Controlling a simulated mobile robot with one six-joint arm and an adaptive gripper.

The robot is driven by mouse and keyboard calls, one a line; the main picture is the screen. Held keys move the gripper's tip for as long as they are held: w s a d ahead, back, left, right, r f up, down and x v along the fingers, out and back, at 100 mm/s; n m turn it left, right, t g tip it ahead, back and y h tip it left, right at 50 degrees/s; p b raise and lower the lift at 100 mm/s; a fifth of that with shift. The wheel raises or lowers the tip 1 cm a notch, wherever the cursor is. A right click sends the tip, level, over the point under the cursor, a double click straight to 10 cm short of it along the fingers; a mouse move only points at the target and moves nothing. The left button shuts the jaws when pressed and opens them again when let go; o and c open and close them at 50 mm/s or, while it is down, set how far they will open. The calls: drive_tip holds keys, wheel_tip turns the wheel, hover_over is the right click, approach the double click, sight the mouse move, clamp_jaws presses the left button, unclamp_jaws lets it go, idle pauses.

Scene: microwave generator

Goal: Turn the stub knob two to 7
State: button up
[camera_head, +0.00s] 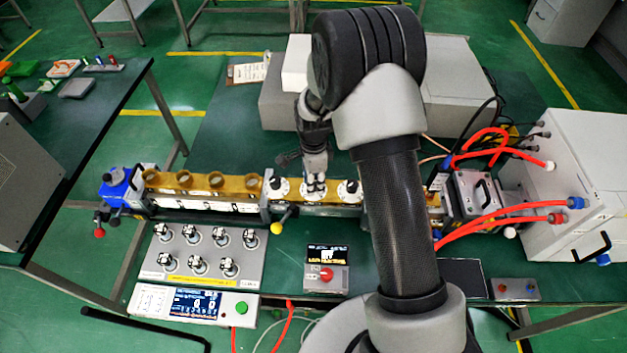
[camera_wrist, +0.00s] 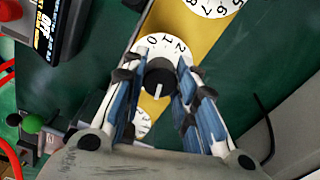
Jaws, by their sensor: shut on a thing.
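A row of white round dials with stub knobs sits on the brass-coloured waveguide (camera_head: 328,196). My gripper (camera_head: 314,180) points down at the middle dial (camera_head: 314,193) of three. In the wrist view, my gripper (camera_wrist: 159,80) has a finger on either side of the black stub knob (camera_wrist: 159,74) and is shut on it. The knob's white pointer line points toward the bottom of the picture. On its dial (camera_wrist: 165,43), the digits 0, 1 and 2 show at the top; the fingers hide much of the rest.
Neighbouring dials stand close on both sides, one (camera_head: 280,187) left and one (camera_head: 349,191) right. Red cables (camera_head: 500,228) run at right.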

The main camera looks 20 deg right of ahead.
idle(0.5)
drive_tip(key=o, duration=1)
drive_tip(key=shift+o, duration=0.2)
drive_tip(key=shift+r, duration=0.1)
wheel_tip(320, 180, up, 12)
